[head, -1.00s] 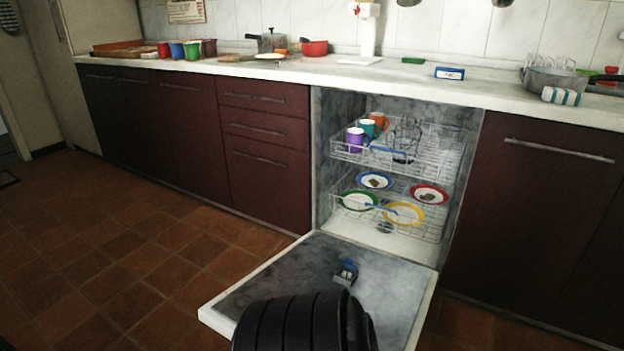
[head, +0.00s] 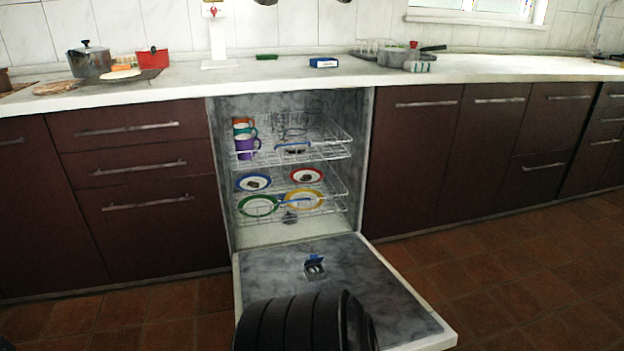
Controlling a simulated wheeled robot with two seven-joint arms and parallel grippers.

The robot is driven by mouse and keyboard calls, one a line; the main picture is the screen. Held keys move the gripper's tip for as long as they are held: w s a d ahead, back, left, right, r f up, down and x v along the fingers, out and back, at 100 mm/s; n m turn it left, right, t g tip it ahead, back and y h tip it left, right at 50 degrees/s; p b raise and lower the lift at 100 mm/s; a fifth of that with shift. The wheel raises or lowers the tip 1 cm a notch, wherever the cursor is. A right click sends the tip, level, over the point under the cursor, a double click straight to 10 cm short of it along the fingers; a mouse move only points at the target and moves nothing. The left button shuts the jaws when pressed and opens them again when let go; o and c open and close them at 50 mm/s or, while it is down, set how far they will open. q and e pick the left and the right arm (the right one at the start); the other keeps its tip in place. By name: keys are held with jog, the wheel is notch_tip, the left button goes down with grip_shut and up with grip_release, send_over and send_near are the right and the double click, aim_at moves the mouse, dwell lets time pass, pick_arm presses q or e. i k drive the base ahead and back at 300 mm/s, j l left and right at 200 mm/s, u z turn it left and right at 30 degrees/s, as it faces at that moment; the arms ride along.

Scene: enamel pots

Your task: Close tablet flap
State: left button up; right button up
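The dishwasher door (head: 385,303) hangs open and flat in front of the dishwasher, its inner side facing up. The tablet flap (head: 315,259), a small blue-topped lid, stands raised over the dark tablet compartment (head: 315,271) in the middle of the door. A black ribbed part of my own body covers the near left part of the door. Neither of my grippers shows in the head view.
The upper rack (head: 334,154) holds cups in purple, teal and orange. The lower rack (head: 338,208) holds several colour-rimmed plates. The worktop (head: 300,72) with pots runs above. Tiled floor (head: 510,265) to the right is clear.

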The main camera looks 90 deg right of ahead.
aim_at(315, 259)
jog(key=i+z, duration=0.6)
jog(key=z, duration=0.15)
jog(key=i+z, duration=0.5)
jog(key=z, duration=0.25)
jog(key=i+z, duration=0.15)
jog(key=z, duration=0.3)
jog(key=i+j+z, duration=0.1)
jog(key=z, duration=0.3)
jog(key=i+j+z, duration=0.1)
jog(key=z, duration=0.3)
jog(key=i+j+z, duration=0.1)
jog(key=z, duration=0.35)
jog(key=i+j+z, duration=0.2)
jog(key=z, duration=0.2)
jog(key=i+j+z, duration=0.1)
jog(key=j+z, duration=0.35)
jog(key=i+j+z, duration=0.2)
jog(key=k+j, duration=0.05)
jog(key=j, duration=0.05)
